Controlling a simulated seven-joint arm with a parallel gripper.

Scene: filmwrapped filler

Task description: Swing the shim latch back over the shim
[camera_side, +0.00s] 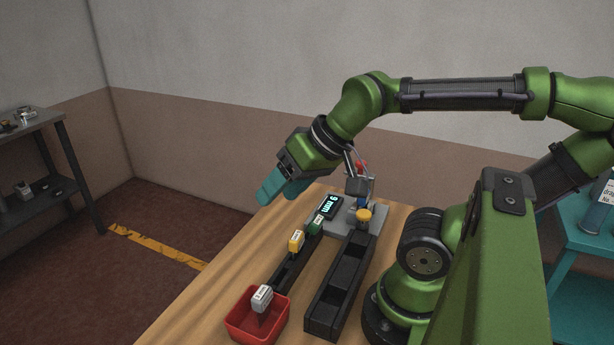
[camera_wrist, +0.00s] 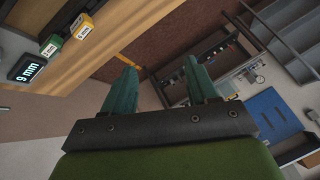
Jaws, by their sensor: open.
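My gripper (camera_side: 272,191) is open and empty, in the air at the far left side of the wooden table. Its two teal fingers, apart with nothing between them, show in the wrist view (camera_wrist: 160,78). A grey fixture (camera_side: 373,220) stands at the back of the table, with a yellow knob (camera_side: 364,214), a blue part and a red part on it. I cannot make out which part is the shim latch, and no shim is clearly visible under it; my arm hides some of the fixture.
A green block (camera_side: 315,225) and yellow block (camera_side: 296,240) stand on a dark rail. A grey block (camera_side: 261,298) is at the red bin (camera_side: 243,322). A black channel (camera_side: 337,290) lies right of them.

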